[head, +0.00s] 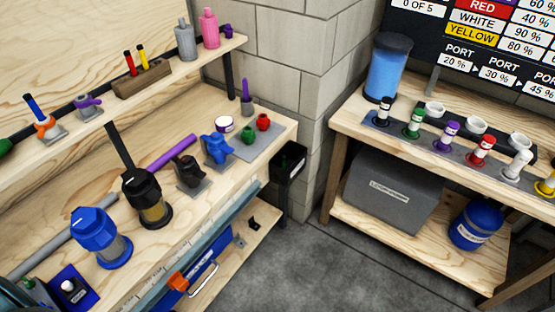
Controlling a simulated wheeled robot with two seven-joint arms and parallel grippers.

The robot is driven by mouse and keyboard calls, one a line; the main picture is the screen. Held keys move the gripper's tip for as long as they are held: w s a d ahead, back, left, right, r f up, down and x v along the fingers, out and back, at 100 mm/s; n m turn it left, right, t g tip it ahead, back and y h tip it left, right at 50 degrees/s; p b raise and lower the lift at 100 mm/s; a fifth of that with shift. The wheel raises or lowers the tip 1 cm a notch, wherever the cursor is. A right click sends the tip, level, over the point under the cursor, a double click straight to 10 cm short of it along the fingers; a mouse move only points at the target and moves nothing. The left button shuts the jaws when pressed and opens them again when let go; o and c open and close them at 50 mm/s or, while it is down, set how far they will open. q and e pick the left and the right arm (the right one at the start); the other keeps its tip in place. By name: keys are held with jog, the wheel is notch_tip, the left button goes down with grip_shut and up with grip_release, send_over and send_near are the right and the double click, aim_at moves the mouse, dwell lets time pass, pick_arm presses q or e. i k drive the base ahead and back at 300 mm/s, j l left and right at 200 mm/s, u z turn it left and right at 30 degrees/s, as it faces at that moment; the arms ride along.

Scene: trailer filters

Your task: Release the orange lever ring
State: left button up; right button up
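An orange ring-like part (45,125) sits on a small grey plate on the upper shelf at the far left. A blue and dark stick leans up from it. Its lever is too small to make out clearly. A second orange piece (179,281) shows low down by the blue panel under the bench; I cannot tell whether it is a lever ring. Neither of my grippers can be made out in the head view.
A purple part on a plate (88,104) sits right of the orange ring. Below are a blue-capped filter (95,236), a black-capped filter (147,198) and a purple rod (171,152). A second bench (345,118) stands right; floor between is clear.

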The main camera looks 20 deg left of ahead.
aim_at(42, 130)
jog(key=u, duration=1.85)
